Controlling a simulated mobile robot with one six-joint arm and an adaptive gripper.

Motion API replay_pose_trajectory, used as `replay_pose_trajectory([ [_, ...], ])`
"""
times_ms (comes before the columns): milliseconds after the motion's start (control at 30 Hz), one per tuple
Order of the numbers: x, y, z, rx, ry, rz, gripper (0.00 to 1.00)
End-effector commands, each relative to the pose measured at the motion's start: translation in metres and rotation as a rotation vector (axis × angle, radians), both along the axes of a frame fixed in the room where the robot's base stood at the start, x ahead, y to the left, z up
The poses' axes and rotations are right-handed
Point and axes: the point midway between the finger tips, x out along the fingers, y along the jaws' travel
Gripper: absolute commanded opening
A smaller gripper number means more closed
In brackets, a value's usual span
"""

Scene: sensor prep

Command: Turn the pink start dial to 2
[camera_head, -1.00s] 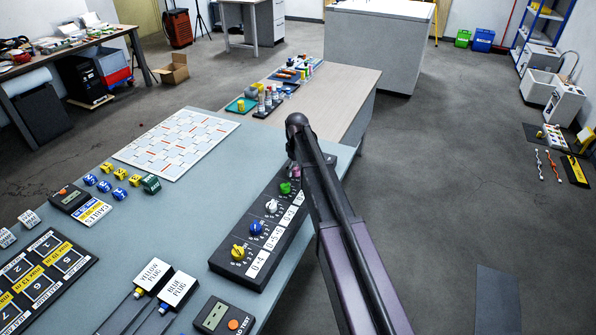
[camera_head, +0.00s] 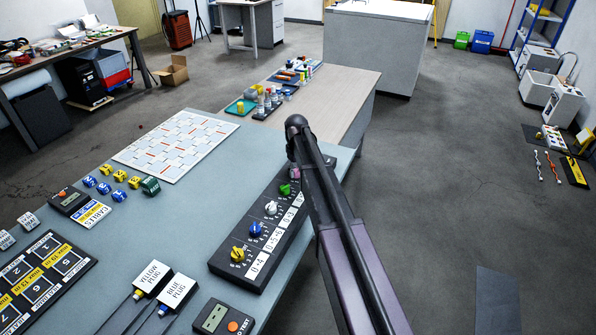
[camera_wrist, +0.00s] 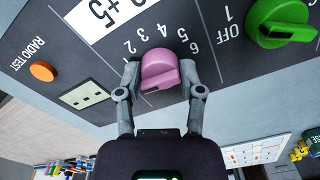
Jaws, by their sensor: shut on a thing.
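The pink start dial (camera_wrist: 159,66) sits on a dark panel (camera_wrist: 215,72) in the wrist view. White numbers from 2 to 6 show around it, upside down in this view. My gripper (camera_wrist: 160,76) is shut on the dial, with one finger at each side. The dial has a raised ridge; I cannot tell for certain which number it points to. In the head view the pink dial (camera_head: 295,172) is at the far end of the dial panel (camera_head: 228,271), partly hidden by my arm.
A green dial (camera_wrist: 281,22) marked OFF and 1 is beside the pink one. Blue (camera_head: 255,230) and yellow (camera_head: 238,254) dials sit nearer on the panel. An orange radio test button (camera_wrist: 43,71) and a small display (camera_wrist: 88,96) are on the other side.

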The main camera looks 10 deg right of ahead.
Motion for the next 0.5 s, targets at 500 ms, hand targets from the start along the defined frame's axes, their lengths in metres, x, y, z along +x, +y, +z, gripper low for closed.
replay_pose_trajectory([
  [500, -0.0009, 0.0011, -0.0003, 0.002, 0.003, -0.384, 0.02],
])
